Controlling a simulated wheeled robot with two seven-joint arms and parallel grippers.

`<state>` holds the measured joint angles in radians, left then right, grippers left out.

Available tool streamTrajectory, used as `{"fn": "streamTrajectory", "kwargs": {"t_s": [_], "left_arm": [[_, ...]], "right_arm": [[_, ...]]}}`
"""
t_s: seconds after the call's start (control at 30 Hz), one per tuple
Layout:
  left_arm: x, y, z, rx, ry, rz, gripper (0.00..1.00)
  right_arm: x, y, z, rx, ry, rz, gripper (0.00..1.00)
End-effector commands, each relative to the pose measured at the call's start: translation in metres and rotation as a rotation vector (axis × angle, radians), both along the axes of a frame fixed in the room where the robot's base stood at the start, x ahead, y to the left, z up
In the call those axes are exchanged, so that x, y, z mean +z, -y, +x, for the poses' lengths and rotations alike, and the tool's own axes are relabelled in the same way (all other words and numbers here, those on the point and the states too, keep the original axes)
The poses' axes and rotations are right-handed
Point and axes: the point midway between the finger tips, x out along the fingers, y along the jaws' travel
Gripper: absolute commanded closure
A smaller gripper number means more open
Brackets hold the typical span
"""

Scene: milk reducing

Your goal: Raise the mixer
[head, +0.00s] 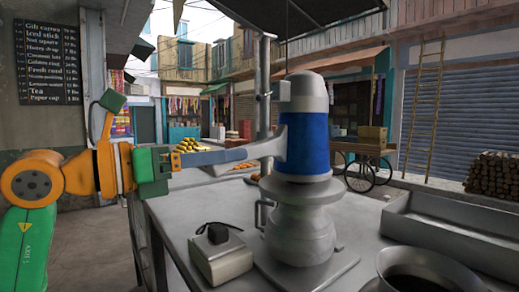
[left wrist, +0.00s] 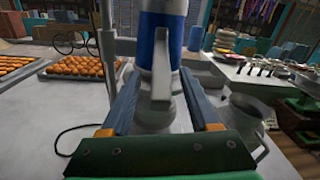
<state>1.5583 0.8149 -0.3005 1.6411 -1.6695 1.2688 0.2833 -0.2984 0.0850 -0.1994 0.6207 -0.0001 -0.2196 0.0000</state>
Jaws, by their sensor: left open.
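The mixer (head: 303,140) has a silver top and a blue band, and it stands upright over a silver pot-shaped base (head: 300,225) on a metal plate. A grey handle (head: 268,147) sticks out from its left side. In the left wrist view the mixer (left wrist: 174,35) is straight ahead, and its handle (left wrist: 162,75) reaches back toward me. My left gripper (head: 246,153) comes in level from the left at the handle. Its fingers (left wrist: 160,78) are open, one on each side of the handle, with no clear contact visible. My right gripper is not in view.
A grey box with a dark top (head: 219,255) sits on the metal table left of the base. A wide metal pot (head: 425,268) and a long metal tray (head: 455,235) are at the right. The wrist view shows trays of round orange items (left wrist: 85,67) beyond.

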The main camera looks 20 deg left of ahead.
Motion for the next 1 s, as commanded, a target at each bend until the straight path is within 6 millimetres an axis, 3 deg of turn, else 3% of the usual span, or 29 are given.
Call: {"fn": "streamTrajectory", "kwargs": {"t_s": [0.23, 0.53, 0.57, 0.77, 1.0], "left_arm": [[0.003, 0.03, 0.035, -0.005, -0.002, -0.001, 0.39], [0.0, 0.034, 0.041, -0.003, 0.0, 0.0, 0.39], [0.0, 0.034, 0.041, -0.003, 0.0, 0.0, 0.44], [0.0, 0.034, 0.04, -0.003, 0.0, 0.0, 0.98], [0.0, 0.034, 0.04, -0.003, 0.0, 0.0, 1.0]], "right_arm": [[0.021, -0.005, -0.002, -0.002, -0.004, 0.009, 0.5], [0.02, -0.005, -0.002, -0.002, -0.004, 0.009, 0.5], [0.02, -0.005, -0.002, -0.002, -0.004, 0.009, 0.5], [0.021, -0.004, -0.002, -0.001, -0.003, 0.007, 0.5], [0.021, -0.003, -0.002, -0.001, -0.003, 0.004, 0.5]]}}
